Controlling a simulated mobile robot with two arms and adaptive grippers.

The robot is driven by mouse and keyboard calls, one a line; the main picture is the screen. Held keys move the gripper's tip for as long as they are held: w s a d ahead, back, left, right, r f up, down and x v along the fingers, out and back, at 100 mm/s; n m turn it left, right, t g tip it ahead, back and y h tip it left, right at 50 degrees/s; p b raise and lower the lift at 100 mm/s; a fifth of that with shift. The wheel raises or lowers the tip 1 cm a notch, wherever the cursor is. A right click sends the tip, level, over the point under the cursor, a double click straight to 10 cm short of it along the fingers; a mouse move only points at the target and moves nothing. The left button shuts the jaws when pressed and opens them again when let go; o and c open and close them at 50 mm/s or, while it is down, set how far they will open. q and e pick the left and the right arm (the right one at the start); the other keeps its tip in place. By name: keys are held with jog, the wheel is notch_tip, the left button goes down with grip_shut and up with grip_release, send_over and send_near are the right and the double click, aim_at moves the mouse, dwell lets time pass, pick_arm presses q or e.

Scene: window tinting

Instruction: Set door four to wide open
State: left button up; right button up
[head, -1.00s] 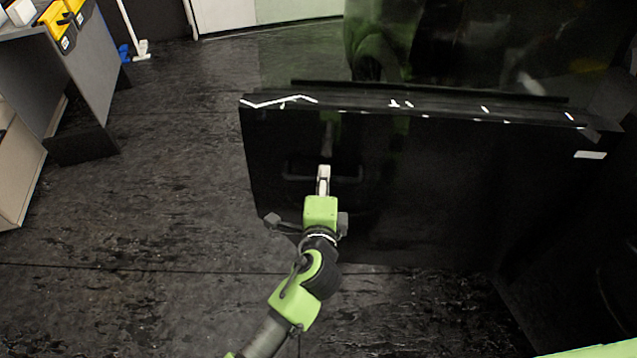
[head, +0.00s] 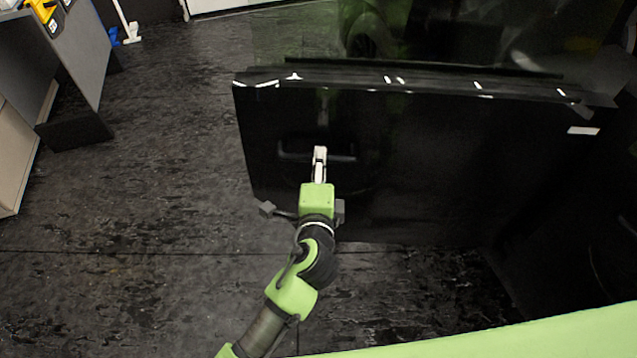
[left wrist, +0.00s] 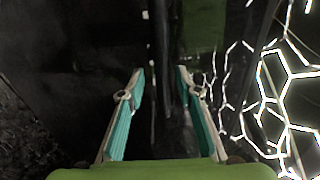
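A black car door (head: 430,170) stands swung out from the dark car in the head view, its outer face toward me. Its dark pull handle (head: 345,150) is a horizontal bar on the left part of that face. My left gripper (head: 320,152) is at the handle, its fingertips overlapping it in the head view. In the left wrist view the two teal-padded fingers (left wrist: 160,85) are apart, with a dark bar, likely the handle, between them. I cannot tell whether the pads touch it. My right gripper is out of view.
The dark car body (head: 440,30) is behind the door. The dark floor (head: 170,150) left of the door is clear.

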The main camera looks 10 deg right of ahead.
pick_arm(q)
jog(key=v, duration=1)
jog(key=shift+s, duration=0.3)
notch_tip(320, 180, down, 21)
jog(key=s+a+n+g, duration=0.2)
jog(key=g, duration=0.2)
jog(key=s+a+f+n+g+y, duration=0.15)
jog(key=s+a+f, duration=0.25)
jog(key=f, duration=0.4)
jog(key=s+a+f+n+g+h, duration=0.1)
jog(key=s+a+f+n+g, duration=0.15)
jog(key=f, duration=0.55)
jog(key=s+a+f+n+g, duration=0.2)
jog(key=s+a+f, duration=0.4)
jog(key=s, duration=0.3)
jog(key=s+a+f+n+g+y, duration=0.1)
jog(key=s+a+f+n, duration=0.4)
jog(key=s, duration=0.5)
jog(key=s+a+f+n+g+y+p, duration=0.1)
jog(key=s+a+f+n+g, duration=0.2)
jog(key=s+a+f, duration=0.4)
jog(key=s+a+n, duration=0.1)
jog(key=s, duration=0.2)
jog(key=shift+f, duration=0.25)
